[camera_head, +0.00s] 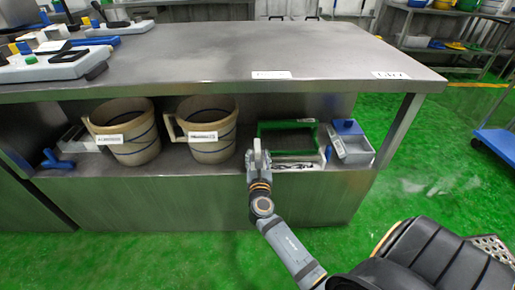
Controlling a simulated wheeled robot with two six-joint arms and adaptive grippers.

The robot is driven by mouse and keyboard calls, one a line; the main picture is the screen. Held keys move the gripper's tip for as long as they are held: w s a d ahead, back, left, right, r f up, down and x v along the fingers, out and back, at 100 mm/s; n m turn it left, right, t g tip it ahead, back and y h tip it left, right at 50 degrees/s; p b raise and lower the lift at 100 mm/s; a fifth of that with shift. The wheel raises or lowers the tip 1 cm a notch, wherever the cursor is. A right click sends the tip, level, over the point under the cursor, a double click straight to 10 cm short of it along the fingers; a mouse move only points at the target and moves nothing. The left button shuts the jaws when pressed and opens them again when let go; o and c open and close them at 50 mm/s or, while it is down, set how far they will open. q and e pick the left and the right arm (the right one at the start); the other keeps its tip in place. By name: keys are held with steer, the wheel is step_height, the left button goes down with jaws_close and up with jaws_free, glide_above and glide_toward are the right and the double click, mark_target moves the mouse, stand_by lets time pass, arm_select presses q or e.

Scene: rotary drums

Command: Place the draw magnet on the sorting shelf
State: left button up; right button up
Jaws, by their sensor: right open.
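My right gripper (257,145) is open in front of the under-table shelf (205,172), left of the green-rimmed tray's middle. I see nothing between its fingers. No object is clearly recognisable as the draw magnet. A blue T-shaped handle (57,161) lies at the shelf's left end, but I cannot tell whether it belongs to the magnet. The shelf is the open one under the steel table, and I cannot tell for sure that it is the sorting shelf. My left gripper is not in view.
Two tan buckets (127,135) (208,132) stand on the shelf. A green-rimmed tray (287,125) and a grey bin with a blue block (352,146) are to their right. The steel tabletop (230,50) is mostly clear, with devices (55,66) at left. A blue cart (498,142) stands right.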

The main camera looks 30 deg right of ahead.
steer(key=v, duration=0.4)
steer(key=s+a+f+m+g+y, duration=0.2)
steer(key=s+f+m+g+y, duration=0.25)
steer(key=s+f+m, duration=0.95)
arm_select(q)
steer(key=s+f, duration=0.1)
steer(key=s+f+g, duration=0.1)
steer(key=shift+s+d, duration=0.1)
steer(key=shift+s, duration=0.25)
arm_select(e)
steer(key=s+a+f+m+g+y, duration=0.2)
steer(key=s+a+m+g+y, duration=0.2)
steer(key=a+m, duration=0.6)
steer(key=s+m+y, duration=0.1)
steer(key=m+y, duration=0.1)
steer(key=m, duration=0.3)
steer(key=shift+s+a+m, duration=0.25)
steer(key=shift+s+m, duration=0.05)
